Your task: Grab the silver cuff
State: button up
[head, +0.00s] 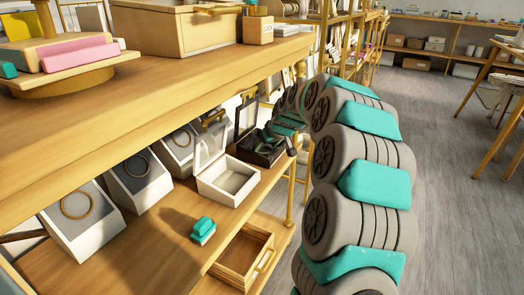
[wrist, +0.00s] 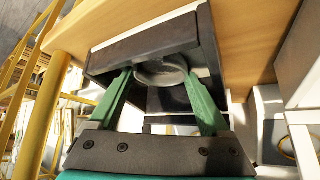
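The silver cuff (wrist: 160,72) is a grey ring-like band inside the dark open box, seen in the wrist view. My gripper (wrist: 158,76) has its two green fingers spread wide, one on each side of the cuff, with their tips close to its edges. I cannot tell whether they touch it. In the head view the dark box (head: 246,117) stands on the lower shelf with its lid up, and my gripper (head: 270,138) reaches into it from the right. The cuff is hard to make out there.
A white open box (head: 228,190) stands beside the dark box. Displays with bracelets (head: 76,205) line the shelf to the left. A small teal block (head: 203,230) lies in front. The upper shelf (head: 150,100) overhangs closely. A wooden drawer (head: 243,256) is below.

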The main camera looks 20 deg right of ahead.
jog(key=c, duration=0.6)
jog(key=shift+r, duration=0.1)
